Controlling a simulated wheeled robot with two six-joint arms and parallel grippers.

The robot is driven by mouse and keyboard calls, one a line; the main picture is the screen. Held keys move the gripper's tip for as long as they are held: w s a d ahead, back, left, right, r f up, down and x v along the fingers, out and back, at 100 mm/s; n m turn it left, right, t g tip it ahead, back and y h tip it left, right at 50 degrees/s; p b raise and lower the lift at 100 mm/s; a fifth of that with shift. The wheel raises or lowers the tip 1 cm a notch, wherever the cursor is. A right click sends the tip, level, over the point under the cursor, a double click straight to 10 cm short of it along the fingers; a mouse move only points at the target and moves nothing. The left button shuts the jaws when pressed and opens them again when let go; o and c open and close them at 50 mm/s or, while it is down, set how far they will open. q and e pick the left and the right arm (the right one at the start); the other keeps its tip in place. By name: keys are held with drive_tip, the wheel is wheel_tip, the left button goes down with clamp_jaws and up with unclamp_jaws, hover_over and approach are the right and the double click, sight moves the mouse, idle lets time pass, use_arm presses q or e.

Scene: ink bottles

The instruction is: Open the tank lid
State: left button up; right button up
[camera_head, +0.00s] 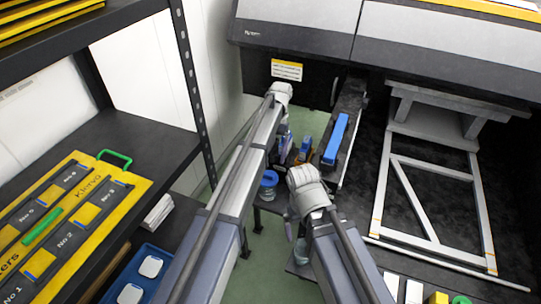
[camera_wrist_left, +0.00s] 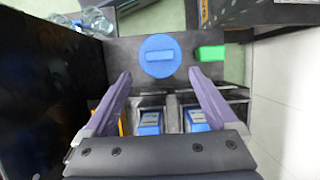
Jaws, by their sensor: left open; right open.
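A round blue lid with a raised bar across it (camera_wrist_left: 158,56) lies in a dark surface in the left wrist view. A round blue thing, probably the same lid (camera_head: 269,180), shows beside my left forearm in the head view. My left gripper (camera_wrist_left: 160,74) is open and empty, its two purple-grey fingers spread just short of the lid, one to each side. I cannot tell its height above it. My right gripper (camera_head: 292,212) hangs below its white wrist in the head view; its fingers are mostly hidden and nothing shows held.
Blue-topped bottles (camera_wrist_left: 150,121) stand in slots below the lid; a green block (camera_wrist_left: 210,53) is at its right. Clear bottles (camera_wrist_left: 92,22) lie at upper left. A long blue piece (camera_head: 336,138) rests on a dark rail. A shelf (camera_head: 130,130) stands left.

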sight(268, 176)
use_arm(q)
drive_tip(key=p+v, duration=0.1)
drive_tip(key=v, duration=0.2)
drive_tip(key=shift+p, duration=0.35)
use_arm(e)
wheel_tip(268, 176, up, 3)
drive_tip(key=shift+f, duration=0.1)
use_arm(q)
drive_tip(key=shift+f, duration=0.1)
use_arm(e)
drive_tip(key=shift+f, duration=0.1)
use_arm(q)
drive_tip(key=b+x, duration=0.7)
drive_tip(key=shift+s+a+f, duration=0.1)
drive_tip(key=shift+s+f, duration=0.05)
drive_tip(key=shift+f, duration=0.25)
drive_tip(key=shift+r, duration=0.1)
use_arm(e)
wheel_tip(268, 176, down, 7)
